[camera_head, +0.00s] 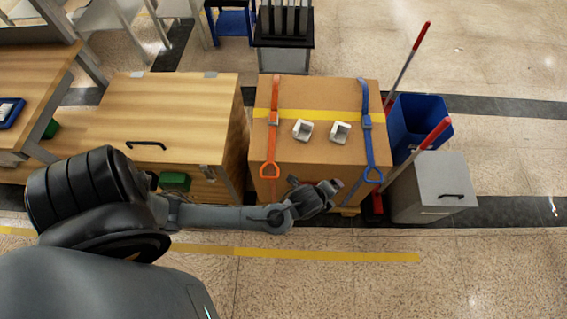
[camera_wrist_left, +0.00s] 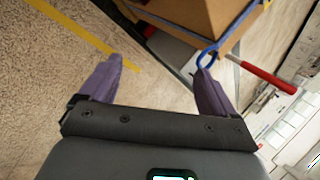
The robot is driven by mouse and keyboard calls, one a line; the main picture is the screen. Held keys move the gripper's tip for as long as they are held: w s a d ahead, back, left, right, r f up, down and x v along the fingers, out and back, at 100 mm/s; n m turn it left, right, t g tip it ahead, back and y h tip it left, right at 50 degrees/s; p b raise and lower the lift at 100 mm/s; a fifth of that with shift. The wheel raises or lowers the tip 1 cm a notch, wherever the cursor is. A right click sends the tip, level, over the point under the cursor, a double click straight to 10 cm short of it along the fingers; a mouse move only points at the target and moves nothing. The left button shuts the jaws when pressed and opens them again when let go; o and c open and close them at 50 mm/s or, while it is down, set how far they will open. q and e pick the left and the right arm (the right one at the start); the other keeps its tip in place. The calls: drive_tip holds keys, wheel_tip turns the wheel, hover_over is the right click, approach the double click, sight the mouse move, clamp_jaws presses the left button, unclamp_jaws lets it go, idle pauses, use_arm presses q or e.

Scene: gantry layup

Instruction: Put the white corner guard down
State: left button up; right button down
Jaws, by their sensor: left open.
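Two white corner guards lie on top of the cardboard box (camera_head: 350,95): one left of centre (camera_head: 303,130) and one right of centre (camera_head: 340,133), just in front of the yellow tape. They stand apart from each other. My left gripper (camera_head: 332,187) is in front of the box's near side, nearer to me than both guards. In the left wrist view my left gripper (camera_wrist_left: 158,68) is open, its two purple fingers spread with nothing between them. No corner guard shows in that view. My right gripper is not in view.
An orange strap (camera_head: 272,130) and a blue strap (camera_head: 367,125) hang over the box, each ending in a loop. A wooden cabinet (camera_head: 165,105) stands at left. A blue bin (camera_head: 418,120), grey bin (camera_head: 435,185) and red-handled tools stand at right. The near floor is clear.

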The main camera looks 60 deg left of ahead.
use_arm(q)
drive_tip(key=s+r+n+g, duration=0.1)
drive_tip(key=s+r+n, duration=0.2)
drive_tip(key=s+n, duration=0.4)
drive_tip(key=s+a+r+n+g+h, duration=0.1)
drive_tip(key=s+r+n+g, duration=0.1)
drive_tip(key=s+r+n, duration=0.2)
drive_tip(key=s+n, duration=0.3)
drive_tip(key=s, duration=0.1)
drive_tip(key=shift+s+a+r+n, duration=0.15)
drive_tip(key=shift+a+n, duration=0.05)
drive_tip(key=shift+n, duration=0.1)
wheel_tip(320, 180, up, 40)
drive_tip(key=p, duration=4)
wheel_tip(320, 180, down, 65)
drive_tip(key=b, duration=6.5)
drive_tip(key=shift+f, duration=0.2)
drive_tip(key=shift+r, duration=0.1)
